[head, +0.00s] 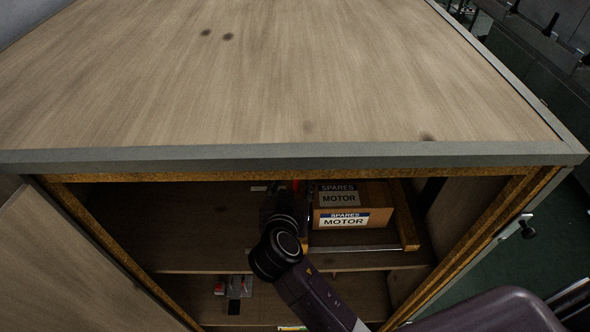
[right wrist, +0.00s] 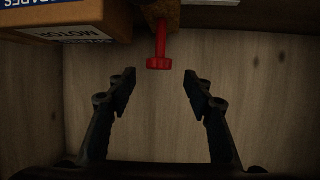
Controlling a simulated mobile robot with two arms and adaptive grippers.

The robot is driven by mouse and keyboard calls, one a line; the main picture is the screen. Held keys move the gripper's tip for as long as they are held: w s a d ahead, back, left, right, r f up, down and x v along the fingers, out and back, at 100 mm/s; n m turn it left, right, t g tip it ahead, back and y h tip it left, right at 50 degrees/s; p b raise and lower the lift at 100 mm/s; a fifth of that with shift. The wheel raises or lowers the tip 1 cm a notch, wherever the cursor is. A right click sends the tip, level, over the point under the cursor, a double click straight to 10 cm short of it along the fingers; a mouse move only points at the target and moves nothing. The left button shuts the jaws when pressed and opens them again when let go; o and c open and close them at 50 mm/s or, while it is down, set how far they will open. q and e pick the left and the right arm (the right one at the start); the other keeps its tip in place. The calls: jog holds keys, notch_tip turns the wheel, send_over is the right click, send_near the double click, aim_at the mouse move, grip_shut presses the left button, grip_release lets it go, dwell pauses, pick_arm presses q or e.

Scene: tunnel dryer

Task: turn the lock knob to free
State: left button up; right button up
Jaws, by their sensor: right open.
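The lock knob (right wrist: 160,56) is red, with a stem and a wider bar at its end. In the right wrist view it hangs from a brown wooden part (right wrist: 162,12) at the top centre. A small bit of red (head: 295,185) shows in the head view, just under the cabinet's top edge. My right gripper (right wrist: 160,86) is open and empty. Its fingertips stand either side of the knob's line, a little short of the knob and apart from it. In the head view my right arm reaches into the cabinet and hides most of that area. My left gripper is not in view.
A carton marked "SPARES MOTOR" (head: 343,220) stands on the upper shelf, close to the knob; it also shows in the right wrist view (right wrist: 75,15). The cabinet top (head: 280,80) is bare. Small items (head: 235,288) lie on the lower shelf. An open door (head: 60,270) is at left.

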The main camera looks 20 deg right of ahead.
aim_at(296, 181)
jog(key=p+x, duration=0.1)
jog(key=x, duration=0.2)
jog(key=shift+w+d+f, duration=0.15)
jog(key=shift+w+d, duration=0.05)
jog(key=shift+w, duration=0.15)
jog(key=shift+w+d+f, duration=0.15)
jog(key=shift+w, duration=0.1)
jog(key=shift+s, duration=0.1)
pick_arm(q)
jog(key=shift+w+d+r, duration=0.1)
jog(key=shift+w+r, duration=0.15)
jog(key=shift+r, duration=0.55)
pick_arm(e)
jog(key=c, duration=1.2)
